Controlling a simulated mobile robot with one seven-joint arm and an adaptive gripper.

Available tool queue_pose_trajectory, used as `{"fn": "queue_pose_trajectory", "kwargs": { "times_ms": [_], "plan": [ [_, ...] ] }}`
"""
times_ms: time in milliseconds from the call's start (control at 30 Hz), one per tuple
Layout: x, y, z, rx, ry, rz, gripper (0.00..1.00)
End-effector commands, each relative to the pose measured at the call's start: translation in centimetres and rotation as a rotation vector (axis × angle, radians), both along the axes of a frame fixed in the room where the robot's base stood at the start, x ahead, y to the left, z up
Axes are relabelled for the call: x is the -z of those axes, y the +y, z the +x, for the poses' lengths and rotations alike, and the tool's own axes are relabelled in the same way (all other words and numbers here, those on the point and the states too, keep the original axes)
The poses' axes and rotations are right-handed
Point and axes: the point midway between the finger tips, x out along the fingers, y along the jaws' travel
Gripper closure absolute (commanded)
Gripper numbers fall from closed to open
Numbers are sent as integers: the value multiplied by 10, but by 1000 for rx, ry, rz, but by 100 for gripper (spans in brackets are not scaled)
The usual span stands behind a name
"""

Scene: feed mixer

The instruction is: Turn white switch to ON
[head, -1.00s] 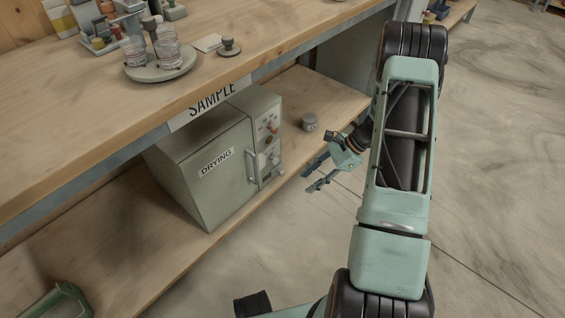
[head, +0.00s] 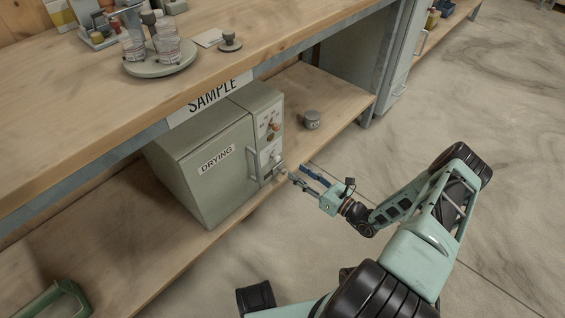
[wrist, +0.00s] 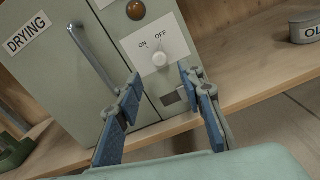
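The white switch (wrist: 159,59) is a round knob on a white plate (wrist: 172,42) marked ON at left and OFF at right, on the front of the drying oven (head: 205,158). Its small pointer mark seems to lean toward OFF, but I cannot tell surely. My gripper (wrist: 157,85) is open, with its two blue-padded fingers on either side below the knob in the wrist view. Nothing is between the fingers. In the head view my gripper (head: 288,174) is just in front of the lower part of the control panel; whether it touches is unclear.
The oven's door handle (wrist: 92,55) stands out left of the knob. An amber round lamp (wrist: 136,10) is above the plate. A grey tin (head: 312,119) stands on the shelf to the right. The worktop (head: 90,95) overhangs the oven; the floor at right is clear.

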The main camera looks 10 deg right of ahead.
Motion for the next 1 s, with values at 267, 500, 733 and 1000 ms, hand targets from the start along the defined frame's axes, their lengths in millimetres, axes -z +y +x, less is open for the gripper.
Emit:
{"fn": "queue_pose_trajectory", "kwargs": {
  "times_ms": [267,500,733,1000],
  "plan": [
    [3,33,44,-5,-1,-1,65],
    [1,49,65,-6,0,-3,65],
    [0,51,69,-4,1,-2,65],
    [0,51,69,-4,1,-2,81]
  ]
}}
